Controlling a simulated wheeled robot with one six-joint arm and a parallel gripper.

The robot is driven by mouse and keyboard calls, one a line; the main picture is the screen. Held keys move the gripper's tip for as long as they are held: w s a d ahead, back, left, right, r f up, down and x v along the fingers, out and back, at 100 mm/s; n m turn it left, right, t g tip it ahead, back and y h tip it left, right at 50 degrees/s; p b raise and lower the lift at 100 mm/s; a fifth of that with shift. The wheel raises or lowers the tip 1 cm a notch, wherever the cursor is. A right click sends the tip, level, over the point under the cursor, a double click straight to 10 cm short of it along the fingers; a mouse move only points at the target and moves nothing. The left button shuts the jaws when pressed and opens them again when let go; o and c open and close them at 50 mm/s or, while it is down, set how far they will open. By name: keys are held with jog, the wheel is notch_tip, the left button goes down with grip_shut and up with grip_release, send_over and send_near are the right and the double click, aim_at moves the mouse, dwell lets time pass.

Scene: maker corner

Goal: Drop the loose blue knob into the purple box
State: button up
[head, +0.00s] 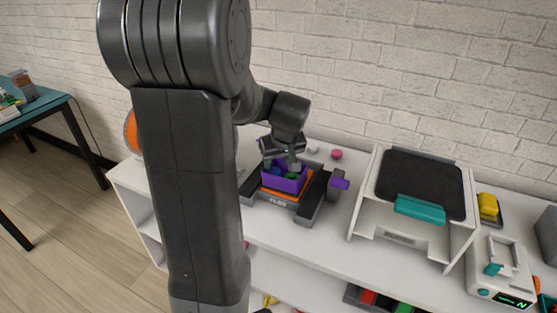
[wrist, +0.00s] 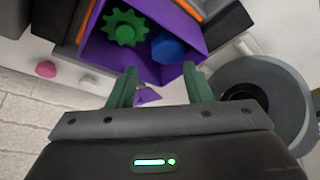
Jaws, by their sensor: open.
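The purple box (head: 284,187) sits on an orange and dark grey stand on the white shelf unit. In the wrist view the box (wrist: 196,32) is open toward me. A blue knob (wrist: 168,50) lies inside it, beside a green gear (wrist: 125,27). My gripper (head: 282,163) is over the box in the head view. In the wrist view its two green fingers (wrist: 161,82) are spread apart with nothing between them, at the box's near edge and clear of the blue knob.
A purple-topped grey part (head: 340,184) stands right of the stand. A pink knob (head: 336,154) lies behind it. A white machine with a dark top (head: 420,185) stands further right. A grey round part (wrist: 262,92) is close to the right finger. The shelf top in front is clear.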

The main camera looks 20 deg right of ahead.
jog(key=shift+s+a+f, duration=0.3)
jog(key=shift+s+f, duration=0.05)
jog(key=shift+s, duration=0.05)
jog(key=w+p+v, duration=0.1)
jog(key=v, duration=1.3)
jog(key=shift+d+r, duration=0.25)
jog(key=shift+d, duration=0.1)
jog(key=x, duration=1.3)
jog(key=shift+s+a+f+b, duration=0.2)
jog(key=shift+a+b, duration=0.05)
jog(key=shift+b, duration=0.1)
jog(key=shift+f, duration=0.1)
jog(key=shift+a, duration=0.1)
